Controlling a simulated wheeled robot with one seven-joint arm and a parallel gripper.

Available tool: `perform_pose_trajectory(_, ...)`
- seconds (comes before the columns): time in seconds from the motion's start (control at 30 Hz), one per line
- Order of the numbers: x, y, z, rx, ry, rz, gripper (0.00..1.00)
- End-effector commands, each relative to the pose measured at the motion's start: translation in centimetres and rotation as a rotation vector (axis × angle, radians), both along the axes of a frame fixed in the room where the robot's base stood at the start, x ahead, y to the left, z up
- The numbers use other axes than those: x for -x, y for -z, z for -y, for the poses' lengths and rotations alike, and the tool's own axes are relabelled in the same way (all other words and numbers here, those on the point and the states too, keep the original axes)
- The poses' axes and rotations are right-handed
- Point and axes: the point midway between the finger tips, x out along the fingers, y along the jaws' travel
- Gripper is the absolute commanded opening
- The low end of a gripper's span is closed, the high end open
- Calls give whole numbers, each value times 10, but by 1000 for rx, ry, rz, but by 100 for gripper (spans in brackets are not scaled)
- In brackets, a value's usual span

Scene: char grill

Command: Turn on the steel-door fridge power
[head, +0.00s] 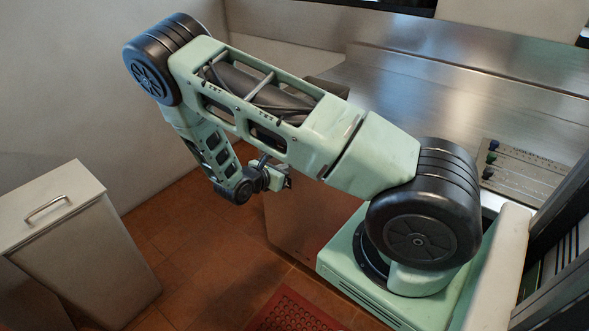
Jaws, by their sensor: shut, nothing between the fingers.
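My gripper (286,179) is small in the picture, at the end of my bent arm, left of the steel counter. It is shut and empty, and touches nothing that I can see. Below the counter, a smooth metal-looking panel (310,222) reflects the orange floor. It may be the steel fridge door, but I cannot tell for sure. No fridge power switch can be made out. A control plate (525,168) with small blue, green and dark knobs lies at the right. I cannot tell what it belongs to.
A steel counter (480,75) fills the upper right. A pale cabinet (60,225) with a bar handle stands at the lower left. Open tiled floor (185,245) lies between the cabinet and the panel. A red perforated mat (295,312) lies at the bottom.

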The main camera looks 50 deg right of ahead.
Motion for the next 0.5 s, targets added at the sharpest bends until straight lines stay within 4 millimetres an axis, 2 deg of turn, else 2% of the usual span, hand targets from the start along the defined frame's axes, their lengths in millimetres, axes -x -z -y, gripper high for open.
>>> perform_pose_trajectory(0.03,0,-3,-10,0,-3,2,0)
perform_pose_trajectory(0.2,2,-12,-31,-1,-2,1,0)
perform_pose_trajectory(0.5,3,-17,-40,-1,1,-1,0)
